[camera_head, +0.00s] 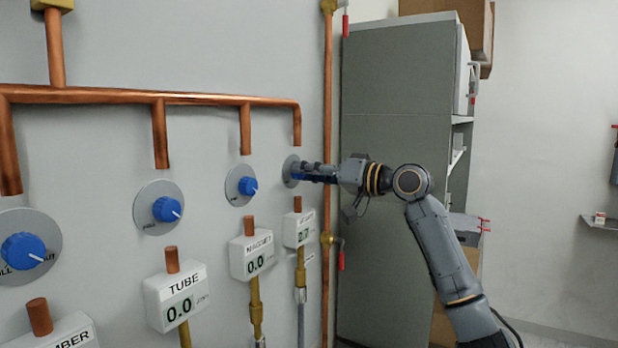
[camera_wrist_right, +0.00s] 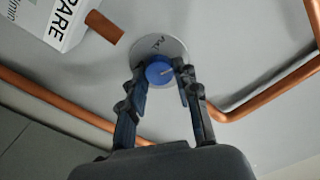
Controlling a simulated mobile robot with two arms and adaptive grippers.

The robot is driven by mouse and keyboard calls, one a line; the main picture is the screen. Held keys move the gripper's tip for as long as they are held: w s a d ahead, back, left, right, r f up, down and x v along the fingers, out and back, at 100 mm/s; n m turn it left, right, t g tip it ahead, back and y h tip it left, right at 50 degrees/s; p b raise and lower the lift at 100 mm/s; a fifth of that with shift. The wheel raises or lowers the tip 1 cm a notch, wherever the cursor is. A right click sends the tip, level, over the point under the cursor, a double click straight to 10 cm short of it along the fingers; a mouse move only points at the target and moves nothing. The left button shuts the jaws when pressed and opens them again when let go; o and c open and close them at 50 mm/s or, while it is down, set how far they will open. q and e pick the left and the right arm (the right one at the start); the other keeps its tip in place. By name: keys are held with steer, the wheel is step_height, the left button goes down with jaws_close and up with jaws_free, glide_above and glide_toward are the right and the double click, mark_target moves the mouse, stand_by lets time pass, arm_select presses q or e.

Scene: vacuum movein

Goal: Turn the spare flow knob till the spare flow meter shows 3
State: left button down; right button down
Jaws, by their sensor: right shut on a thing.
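The spare flow knob (camera_wrist_right: 158,72) is a blue round knob with a pale pointer line, on a round grey plate (camera_wrist_right: 160,46) on the wall. My right gripper (camera_wrist_right: 161,78) is shut on it, with a finger on either side. In the head view the right gripper (camera_head: 305,171) covers the knob, and part of the plate (camera_head: 289,168) shows. The white spare flow meter (camera_head: 300,228) is on the wall below, and its digits are too small to read surely. In the wrist view the meter (camera_wrist_right: 66,22) shows "PARE". My left gripper is not in view.
To the left are the magnet knob (camera_head: 248,186) with its meter (camera_head: 251,256) at 0.0, and the tube knob (camera_head: 167,208) with its meter (camera_head: 176,296) at 0.0. A vertical copper pipe (camera_head: 328,130) and a grey cabinet (camera_head: 395,110) stand right of the spare knob.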

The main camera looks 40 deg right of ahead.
steer(key=shift+a+f+n+b, duration=0.1)
steer(key=shift+n+b, duration=0.6)
steer(key=shift+n, duration=2.9)
steer(key=c, duration=1)
jaws_free()
steer(key=shift+s, duration=0.1)
steer(key=v, duration=1.2)
